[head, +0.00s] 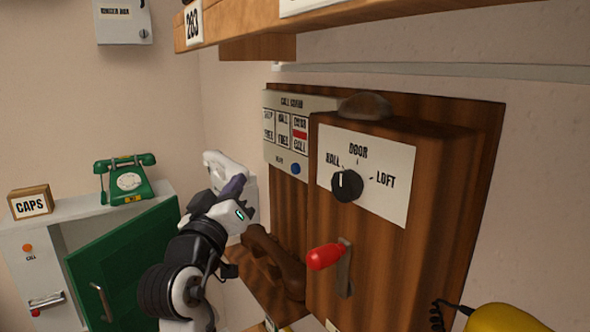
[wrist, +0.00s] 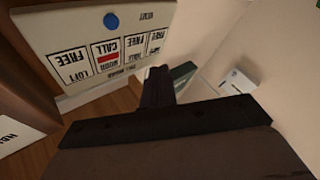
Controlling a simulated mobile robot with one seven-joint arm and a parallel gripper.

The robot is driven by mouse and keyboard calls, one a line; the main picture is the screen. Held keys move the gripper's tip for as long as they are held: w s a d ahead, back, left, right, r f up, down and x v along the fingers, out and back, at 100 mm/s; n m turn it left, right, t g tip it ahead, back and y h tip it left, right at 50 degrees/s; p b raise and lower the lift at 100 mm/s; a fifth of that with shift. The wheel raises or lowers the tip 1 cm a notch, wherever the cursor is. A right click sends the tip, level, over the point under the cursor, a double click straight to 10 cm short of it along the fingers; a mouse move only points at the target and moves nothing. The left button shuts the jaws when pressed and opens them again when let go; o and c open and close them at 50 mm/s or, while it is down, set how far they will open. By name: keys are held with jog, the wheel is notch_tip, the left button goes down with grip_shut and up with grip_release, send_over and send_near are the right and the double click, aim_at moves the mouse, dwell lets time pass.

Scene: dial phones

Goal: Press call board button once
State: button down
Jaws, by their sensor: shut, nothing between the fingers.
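The call board (head: 284,150) is a pale panel with a row of labelled windows, fixed on the wooden backing. One window shows a red mark with the word CALL; the others I can read say FREE. The round blue button (head: 295,168) is at the panel's lower right. In the wrist view the board (wrist: 75,25) appears upside down, with the blue button (wrist: 111,21) near the top. My gripper (head: 234,186) is left of the board and apart from the button. Its dark fingers (wrist: 157,84) are shut and empty.
A wooden box with a black dial knob (head: 347,185) and a red-handled lever (head: 326,256) juts out right of the board. A brown handset (head: 274,262) is below. A wooden shelf (head: 260,22) hangs above. A green phone (head: 127,180) stands on the left cabinet.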

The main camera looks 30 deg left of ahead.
jog(key=w+d, duration=0.3)
jog(key=w, duration=0.5)
jog(key=shift+d, duration=0.2)
jog(key=shift+w, duration=0.15)
dwell(1.8)
jog(key=shift+w+d, duration=0.15)
jog(key=shift+w, duration=0.15)
jog(key=shift+w+d, duration=0.15)
jog(key=shift+w, duration=0.2)
dwell(0.7)
jog(key=shift+s, duration=0.1)
jog(key=shift+s+a, duration=0.3)
jog(key=shift+s, duration=0.35)
jog(key=s, duration=0.1)
jog(key=s+a, duration=0.1)
jog(key=s, duration=0.1)
jog(key=s+a, duration=0.1)
jog(key=shift+s, duration=0.3)
